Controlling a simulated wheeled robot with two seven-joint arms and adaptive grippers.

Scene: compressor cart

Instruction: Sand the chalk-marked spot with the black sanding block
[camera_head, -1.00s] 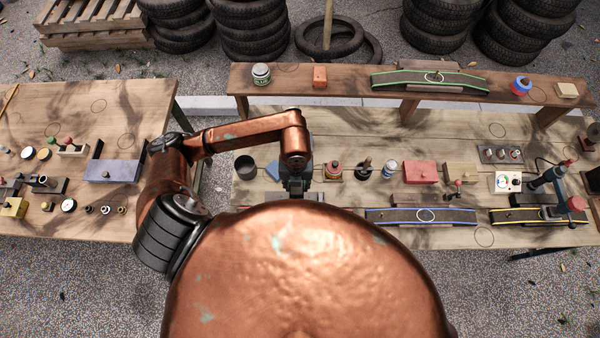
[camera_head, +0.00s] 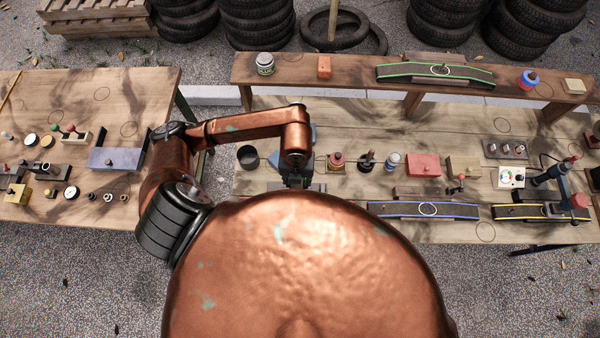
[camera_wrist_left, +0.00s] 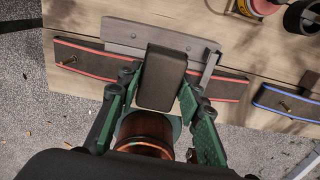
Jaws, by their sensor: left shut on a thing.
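My left gripper (camera_wrist_left: 158,105) has its green fingers shut on the black sanding block (camera_wrist_left: 163,77). In the left wrist view the block is over the middle of a dark strip with red edges (camera_wrist_left: 85,60); I cannot tell whether it touches. Any chalk mark under the block is hidden. In the head view my left gripper (camera_head: 296,180) is above the bench, and my copper body hides most of what is below it. White chalk ovals show on the green-edged strip (camera_head: 405,75) and the blue-edged strip (camera_head: 465,213). My right gripper is not in view.
A grey bar (camera_wrist_left: 125,34) lies along the red-edged strip's far side. A dark cup (camera_head: 248,157), bottles and a red block (camera_head: 423,165) stand on the bench behind. A yellow-edged strip (camera_head: 515,212) lies at the right. The left table (camera_head: 90,90) holds small parts.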

